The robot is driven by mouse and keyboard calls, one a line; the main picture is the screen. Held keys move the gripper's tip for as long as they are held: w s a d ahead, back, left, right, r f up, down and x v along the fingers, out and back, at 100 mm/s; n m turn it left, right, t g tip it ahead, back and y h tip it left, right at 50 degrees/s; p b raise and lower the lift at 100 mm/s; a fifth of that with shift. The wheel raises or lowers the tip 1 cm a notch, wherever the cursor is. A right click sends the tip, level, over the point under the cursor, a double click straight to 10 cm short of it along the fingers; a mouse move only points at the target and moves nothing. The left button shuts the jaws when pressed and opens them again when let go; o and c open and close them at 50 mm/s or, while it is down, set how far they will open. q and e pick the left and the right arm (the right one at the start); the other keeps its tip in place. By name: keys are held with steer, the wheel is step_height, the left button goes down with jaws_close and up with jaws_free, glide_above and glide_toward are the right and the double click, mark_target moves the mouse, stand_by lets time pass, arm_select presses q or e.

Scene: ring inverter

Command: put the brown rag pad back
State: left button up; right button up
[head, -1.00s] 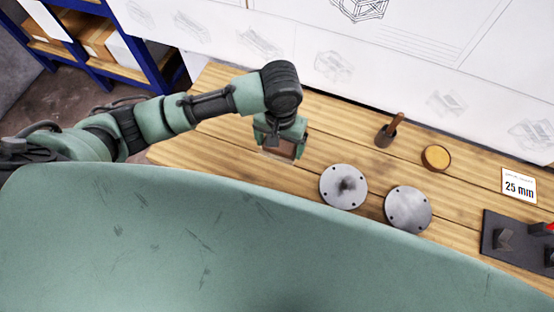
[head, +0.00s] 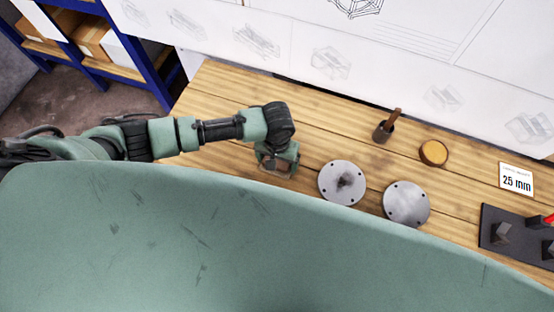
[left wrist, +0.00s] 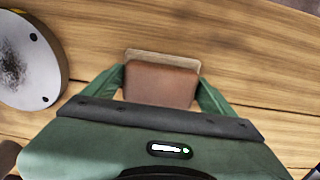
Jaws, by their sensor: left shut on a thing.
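The brown rag pad (left wrist: 160,84) sits between the two green fingers of my left gripper (left wrist: 162,92) in the left wrist view. The gripper is shut on it. A paler tan strip (left wrist: 163,57) shows along the pad's far edge; I cannot tell if it is part of the pad or something under it. In the head view my left gripper (head: 276,164) is over the wooden bench (head: 235,100), left of the metal discs, and the pad is mostly hidden there. I cannot tell whether the pad touches the bench. My right gripper is not in view.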

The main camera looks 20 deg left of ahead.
arm_select(q)
steer(key=shift+f, duration=0.15)
steer(key=o, duration=1.1)
steer(key=shift+o, duration=0.2)
step_height(320, 180, up, 12)
steer(key=shift+r, duration=0.2)
